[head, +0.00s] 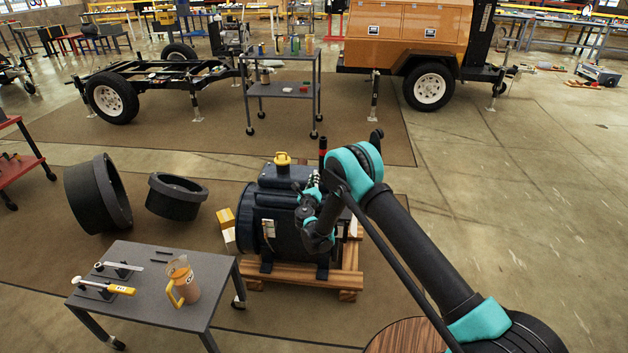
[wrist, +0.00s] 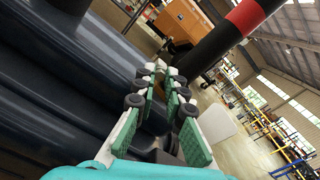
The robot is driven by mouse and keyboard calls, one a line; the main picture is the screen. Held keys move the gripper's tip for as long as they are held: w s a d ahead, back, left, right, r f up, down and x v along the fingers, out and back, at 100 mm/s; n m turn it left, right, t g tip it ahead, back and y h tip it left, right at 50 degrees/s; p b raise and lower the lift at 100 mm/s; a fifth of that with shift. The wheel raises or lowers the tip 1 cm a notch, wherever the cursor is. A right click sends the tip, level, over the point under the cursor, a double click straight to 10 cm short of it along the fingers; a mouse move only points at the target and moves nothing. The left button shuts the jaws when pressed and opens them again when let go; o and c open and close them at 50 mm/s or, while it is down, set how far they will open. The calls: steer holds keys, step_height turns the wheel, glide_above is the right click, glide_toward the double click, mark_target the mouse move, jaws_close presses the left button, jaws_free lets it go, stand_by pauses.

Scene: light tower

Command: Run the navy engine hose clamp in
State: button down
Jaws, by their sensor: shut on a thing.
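The navy engine (head: 284,212) stands on a wooden pallet in the head view, with a yellow cap on top. Its dark blue body (wrist: 70,75) fills the left of the wrist view. My gripper (head: 314,186) is at the engine's upper right side. In the wrist view my gripper (wrist: 160,90) has its green-padded fingers around a small dark part (wrist: 156,120), seemingly the hose clamp's screw end. The fingers hide most of it, and the clamp band cannot be made out. A black hose or pipe with a red band (wrist: 243,17) rises just beyond the fingertips.
A grey table (head: 150,290) with a jug (head: 182,281) and tools stands front left. A grey cart (head: 282,88), a trailer frame (head: 165,75) and an orange unit (head: 405,35) stand behind.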

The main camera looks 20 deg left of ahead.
steer(key=shift+m, duration=0.3)
steer(key=m, duration=0.3)
steer(key=shift+m, duration=0.3)
steer(key=m, duration=0.4)
steer(key=shift+m, duration=0.3)
steer(key=m, duration=0.4)
steer(key=shift+d+m, duration=0.1)
steer(key=shift+m, duration=2.1)
steer(key=c, duration=1.9)
jaws_free()
steer(key=shift+o, duration=0.2)
